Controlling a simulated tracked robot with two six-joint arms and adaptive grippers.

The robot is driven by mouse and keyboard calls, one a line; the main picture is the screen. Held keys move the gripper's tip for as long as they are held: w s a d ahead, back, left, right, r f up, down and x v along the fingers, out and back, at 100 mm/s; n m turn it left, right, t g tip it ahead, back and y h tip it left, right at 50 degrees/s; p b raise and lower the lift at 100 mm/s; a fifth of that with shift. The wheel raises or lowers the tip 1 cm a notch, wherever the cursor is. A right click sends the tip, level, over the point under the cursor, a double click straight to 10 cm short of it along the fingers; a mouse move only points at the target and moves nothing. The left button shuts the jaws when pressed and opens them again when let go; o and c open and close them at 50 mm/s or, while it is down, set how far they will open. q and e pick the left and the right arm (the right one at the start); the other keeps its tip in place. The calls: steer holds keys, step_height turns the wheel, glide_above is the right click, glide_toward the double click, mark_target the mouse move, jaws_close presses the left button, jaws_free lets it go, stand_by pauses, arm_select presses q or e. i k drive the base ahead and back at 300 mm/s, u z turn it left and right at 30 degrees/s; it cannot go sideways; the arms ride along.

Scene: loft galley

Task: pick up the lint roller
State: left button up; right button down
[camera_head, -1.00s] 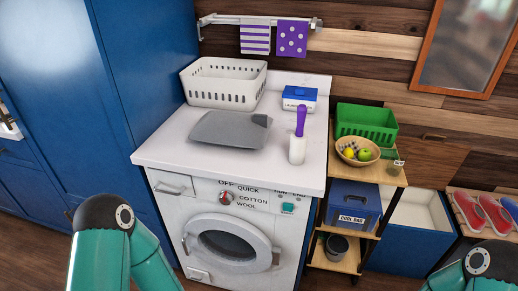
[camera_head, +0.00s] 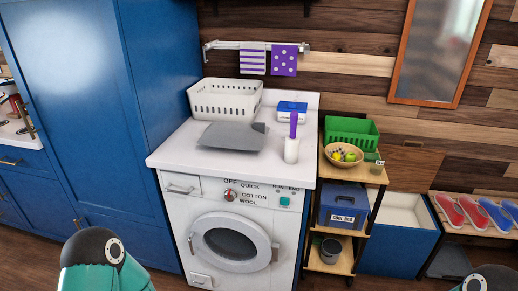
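The lint roller (camera_head: 291,149) stands upright near the right end of the white worktop (camera_head: 178,150) above the washing machine. Its roll is white and points down; its purple handle points up. Neither gripper shows in the head view. Only a teal and black part of my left arm shows at the bottom left, and a small black part of my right arm at the bottom right corner. Both are well apart from the lint roller.
A grey folded item (camera_head: 232,136) lies left of the roller. Behind are a white basket (camera_head: 225,101) and a blue-lidded box (camera_head: 291,111). A shelf cart with a green basket (camera_head: 350,131) and fruit bowl (camera_head: 342,155) stands right. A tall blue cabinet (camera_head: 115,110) stands left.

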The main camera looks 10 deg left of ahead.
mark_target(292, 141)
steer(key=z, duration=0.15)
steer(key=i, duration=0.9)
steer(key=u, duration=0.2)
steer(key=k, duration=0.75)
steer(key=z, duration=0.25)
steer(key=i, duration=0.55)
steer(key=u, duration=0.05)
